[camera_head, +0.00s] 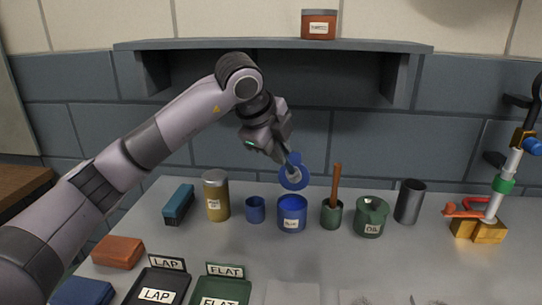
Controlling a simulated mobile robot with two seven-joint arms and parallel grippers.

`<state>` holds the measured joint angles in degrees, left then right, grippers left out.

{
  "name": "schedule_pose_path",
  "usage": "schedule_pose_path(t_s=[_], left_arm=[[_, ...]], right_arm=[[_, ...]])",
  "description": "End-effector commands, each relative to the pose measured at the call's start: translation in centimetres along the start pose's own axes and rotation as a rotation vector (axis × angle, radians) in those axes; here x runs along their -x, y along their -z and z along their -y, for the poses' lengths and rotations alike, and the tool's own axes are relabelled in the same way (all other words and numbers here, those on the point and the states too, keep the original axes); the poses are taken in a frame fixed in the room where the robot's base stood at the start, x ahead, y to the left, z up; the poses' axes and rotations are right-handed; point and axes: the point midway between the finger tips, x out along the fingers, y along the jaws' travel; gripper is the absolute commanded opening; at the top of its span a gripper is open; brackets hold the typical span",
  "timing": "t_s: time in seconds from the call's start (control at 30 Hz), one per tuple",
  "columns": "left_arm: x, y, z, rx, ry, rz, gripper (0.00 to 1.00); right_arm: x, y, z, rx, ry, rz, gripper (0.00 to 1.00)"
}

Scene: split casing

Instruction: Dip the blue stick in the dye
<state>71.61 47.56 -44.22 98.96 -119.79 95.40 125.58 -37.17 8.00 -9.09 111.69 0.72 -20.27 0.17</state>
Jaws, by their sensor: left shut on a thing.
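My left gripper (289,163) is shut on a blue, round, lid-like disc with a knob (293,183). The disc is tilted and held in the air above a blue pot (292,214) with a white label too small to read. The pot's mouth shows dark blue, apart from the disc. A small blue cup (255,209) stands just left of the pot. I cannot pick out a blue stick. My right gripper is not in view.
A gold labelled can (215,196) and a blue-topped block (178,204) stand to the left. A lidded green oil pot (370,217), a grey tumbler (409,202) and a stand with a white tube (504,185) are to the right. Trays lie in front; a shelf (280,44) overhangs.

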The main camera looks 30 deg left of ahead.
Motion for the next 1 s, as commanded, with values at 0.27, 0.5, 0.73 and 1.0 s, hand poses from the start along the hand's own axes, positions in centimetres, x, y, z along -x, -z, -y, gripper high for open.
schedule_pose_path(t_s=[0.27,0.5,0.73,1.0], left_arm=[[-0.8,-0.1,-0.2,-0.002,0.012,-0.001,0.0],[-2.8,-0.2,-1.5,-0.002,0.011,-0.002,0.0],[-4.6,-0.2,-2.8,-0.001,0.011,-0.001,0.0],[-5.0,-0.2,-3.0,-0.001,0.012,-0.002,0.0]], right_arm=[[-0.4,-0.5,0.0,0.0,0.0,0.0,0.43],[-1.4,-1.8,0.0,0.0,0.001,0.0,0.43],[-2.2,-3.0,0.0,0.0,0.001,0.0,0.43],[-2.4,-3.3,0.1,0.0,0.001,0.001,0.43]])
